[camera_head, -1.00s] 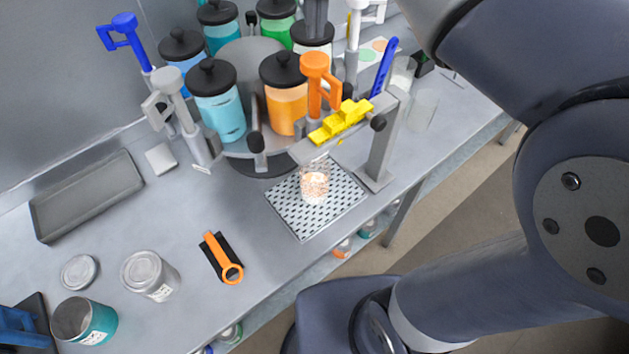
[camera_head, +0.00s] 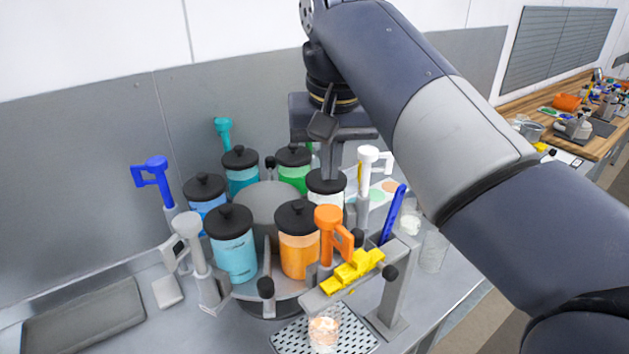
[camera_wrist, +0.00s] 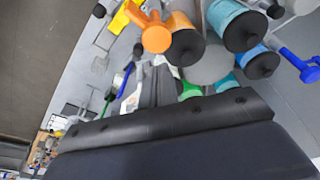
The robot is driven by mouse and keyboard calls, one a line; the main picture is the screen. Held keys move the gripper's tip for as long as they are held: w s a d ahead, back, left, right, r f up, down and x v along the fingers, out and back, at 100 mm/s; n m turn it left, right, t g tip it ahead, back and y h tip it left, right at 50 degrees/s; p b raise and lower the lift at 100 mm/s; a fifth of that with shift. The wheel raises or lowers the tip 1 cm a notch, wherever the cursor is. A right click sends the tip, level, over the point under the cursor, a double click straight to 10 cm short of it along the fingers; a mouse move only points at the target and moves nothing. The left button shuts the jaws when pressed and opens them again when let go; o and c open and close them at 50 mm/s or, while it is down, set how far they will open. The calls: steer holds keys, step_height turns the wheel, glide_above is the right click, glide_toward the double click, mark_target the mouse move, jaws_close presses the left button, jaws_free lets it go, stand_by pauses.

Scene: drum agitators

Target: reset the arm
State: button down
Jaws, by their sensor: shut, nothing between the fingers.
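My arm comes in from the right in the head view and bends down at the back. My gripper (camera_head: 329,165) hangs from it, pointing down over the black lid of a whitish canister (camera_head: 326,191) on the carousel. The fingers are shut with nothing between them. I cannot tell whether their tips touch the lid. In the wrist view my gripper (camera_wrist: 160,85) shows as grey fingers beyond its wide dark body, which hides the lower part of the picture.
Black-lidded canisters stand around the grey carousel drum (camera_head: 266,205), including an orange one (camera_head: 299,255) and a light blue one (camera_head: 234,258). Upright handled tools stand among them: blue (camera_head: 154,180), orange (camera_head: 332,232), white (camera_head: 368,185). A glass beaker (camera_head: 324,330) stands on a perforated tray (camera_head: 285,343).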

mark_target(328, 210)
steer(key=shift+f+b, duration=0.3)
steer(key=shift+f, duration=2.95)
